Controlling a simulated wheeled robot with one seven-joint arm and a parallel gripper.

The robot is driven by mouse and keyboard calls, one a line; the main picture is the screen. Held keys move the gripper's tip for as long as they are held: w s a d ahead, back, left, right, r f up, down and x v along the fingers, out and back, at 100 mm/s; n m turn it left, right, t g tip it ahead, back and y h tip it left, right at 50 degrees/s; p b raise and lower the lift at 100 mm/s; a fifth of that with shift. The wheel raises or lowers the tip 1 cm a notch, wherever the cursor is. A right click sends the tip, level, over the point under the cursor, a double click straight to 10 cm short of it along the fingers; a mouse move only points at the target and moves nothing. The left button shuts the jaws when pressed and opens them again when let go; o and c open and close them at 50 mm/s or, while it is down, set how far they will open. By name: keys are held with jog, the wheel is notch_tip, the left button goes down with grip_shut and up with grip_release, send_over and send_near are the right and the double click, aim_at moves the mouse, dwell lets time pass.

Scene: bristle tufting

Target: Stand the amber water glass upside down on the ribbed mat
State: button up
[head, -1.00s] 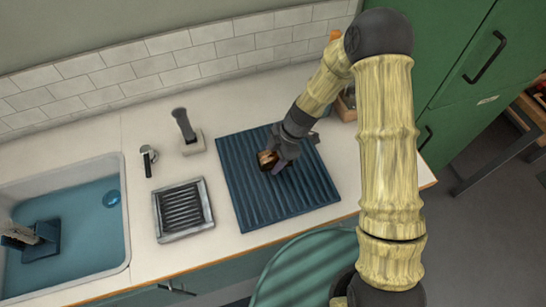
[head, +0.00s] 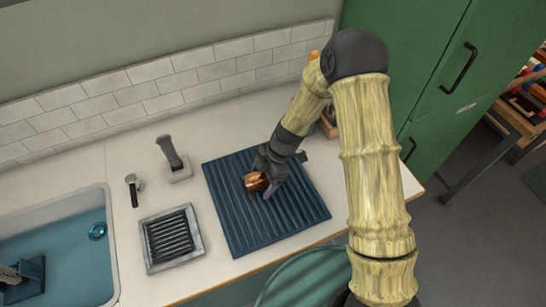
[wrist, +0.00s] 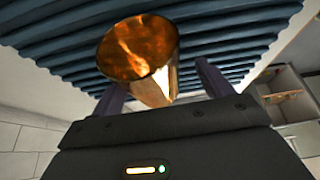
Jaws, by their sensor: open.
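The glass looks tilted to the view. I cannot tell whether it rests fully on the mat or whether the fingers touch it.
A grey drying rack (head: 172,238) lies left of the mat. The sink (head: 60,225) with blue water is further left. A grey upright fixture (head: 171,155) and a small tap-like fitting (head: 132,188) stand behind the rack. A green cabinet (head: 425,60) stands at the right.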

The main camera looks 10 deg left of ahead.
jog(key=v, duration=1.6)
jog(key=shift+r, duration=0.2)
jog(key=shift+d, duration=0.1)
